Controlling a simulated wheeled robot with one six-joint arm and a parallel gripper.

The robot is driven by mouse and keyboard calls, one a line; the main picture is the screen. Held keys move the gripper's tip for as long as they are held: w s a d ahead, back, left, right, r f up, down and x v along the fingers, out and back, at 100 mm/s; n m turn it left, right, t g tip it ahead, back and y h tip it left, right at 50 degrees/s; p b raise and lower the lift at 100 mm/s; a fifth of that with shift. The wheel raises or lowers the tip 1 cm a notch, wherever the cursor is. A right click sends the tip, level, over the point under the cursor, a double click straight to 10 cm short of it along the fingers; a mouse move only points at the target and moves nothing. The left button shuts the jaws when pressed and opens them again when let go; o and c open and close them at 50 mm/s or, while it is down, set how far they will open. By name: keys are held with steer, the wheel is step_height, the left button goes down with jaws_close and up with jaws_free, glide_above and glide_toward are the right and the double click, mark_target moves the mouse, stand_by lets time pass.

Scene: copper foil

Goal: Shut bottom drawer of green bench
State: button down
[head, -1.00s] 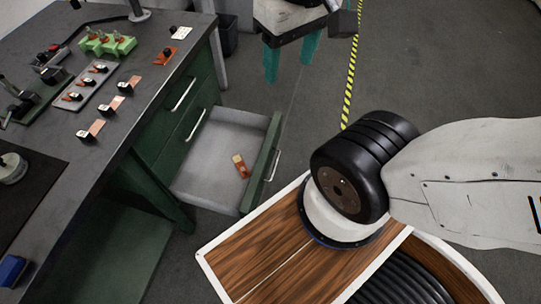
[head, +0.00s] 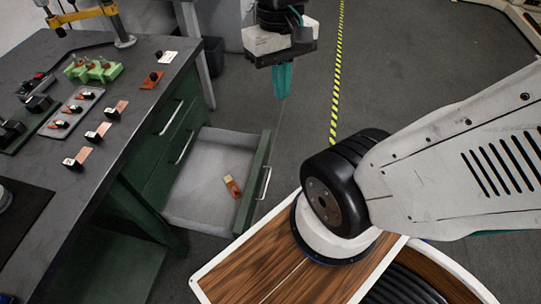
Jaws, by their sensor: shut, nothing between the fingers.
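The green bench (head: 150,122) stands on the left with a dark grey top. Its bottom drawer (head: 197,203) is pulled far out, with a pale grey inside, a green front and a silver handle (head: 267,184). A small orange-brown piece (head: 232,186) with a pale end lies in the drawer. The drawers above it are shut. My gripper (head: 283,82) hangs at the top middle with its teal fingers together and empty. In the picture it is above and beyond the drawer front, apart from it.
On the bench top are a green block (head: 93,68), a grey tray (head: 72,112) and several copper-coloured pieces with black clips. A dark bin (head: 212,57) stands behind the bench. A yellow-black floor stripe (head: 337,70) runs right of my gripper. Grey floor there is clear.

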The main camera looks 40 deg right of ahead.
steer(key=w+d+f+m+y, duration=0.4)
steer(key=w+d+f+m, duration=0.15)
steer(key=f, duration=0.35)
steer(key=w+d+f+m+y, duration=0.4)
steer(key=d+f+m+y, duration=0.15)
steer(key=f, duration=0.45)
steer(key=w+d+f+m+t+h, duration=0.1)
steer(key=d+f+m+t, duration=0.35)
steer(key=f, duration=0.65)
steer(key=d+f+m+t+h, duration=0.1)
steer(key=d+f+m+t, duration=0.35)
steer(key=f, duration=0.75)
steer(key=w+d+f+m+t+h, duration=0.1)
steer(key=d+f+m+t, duration=0.1)
steer(key=d+f+m, duration=0.65)
steer(key=w+a+f+n, duration=0.2)
steer(key=w+a+f, duration=0.5)
steer(key=w+a, duration=0.3)
steer(key=shift+w+f, duration=0.15)
steer(key=shift+w, duration=0.1)
steer(key=shift+a, duration=0.1)
